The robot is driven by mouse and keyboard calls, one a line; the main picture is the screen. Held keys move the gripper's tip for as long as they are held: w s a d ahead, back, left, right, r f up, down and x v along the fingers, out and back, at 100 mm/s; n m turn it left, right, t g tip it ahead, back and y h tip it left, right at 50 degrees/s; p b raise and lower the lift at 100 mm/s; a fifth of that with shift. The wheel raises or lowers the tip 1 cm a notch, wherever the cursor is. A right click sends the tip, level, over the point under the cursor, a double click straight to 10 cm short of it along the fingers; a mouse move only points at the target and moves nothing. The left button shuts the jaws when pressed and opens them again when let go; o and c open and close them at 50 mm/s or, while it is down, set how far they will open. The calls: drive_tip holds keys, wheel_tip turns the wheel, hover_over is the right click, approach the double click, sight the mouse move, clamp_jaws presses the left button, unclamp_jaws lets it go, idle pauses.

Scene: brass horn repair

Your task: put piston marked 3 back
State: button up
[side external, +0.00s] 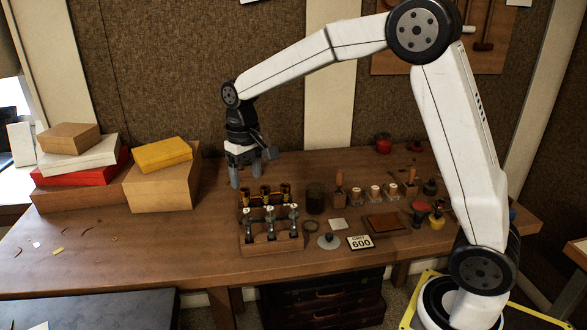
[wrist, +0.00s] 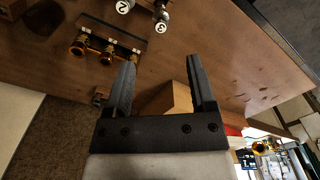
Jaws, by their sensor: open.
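The piston marked 3 (wrist: 161,20) shows at the top edge of the wrist view, upright, with its number on a white cap; its lower part is cut off. The piston marked 2 (wrist: 123,6) is left of it. In the side view several pistons (side external: 270,216) stand in a wooden rack (side external: 272,246), their numbers too small to read. Behind the rack is the brass valve block (side external: 265,198), also in the wrist view (wrist: 106,53). My gripper (side external: 246,175) is open and empty, above the table behind and left of the block; its spread fingers show in the wrist view (wrist: 163,75).
Stacked boxes (side external: 162,185) stand left of my gripper. The table's front left is mostly clear.

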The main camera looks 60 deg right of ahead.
drive_tip(key=s+f+t, duration=0.1)
drive_tip(key=s+f, duration=0.4)
drive_tip(key=s, duration=0.4)
drive_tip(key=s+a+f+n+t, duration=0.1)
drive_tip(key=s+f, duration=0.4)
drive_tip(key=s, duration=0.4)
drive_tip(key=shift+s+n, duration=0.15)
drive_tip(key=shift+n, duration=0.15)
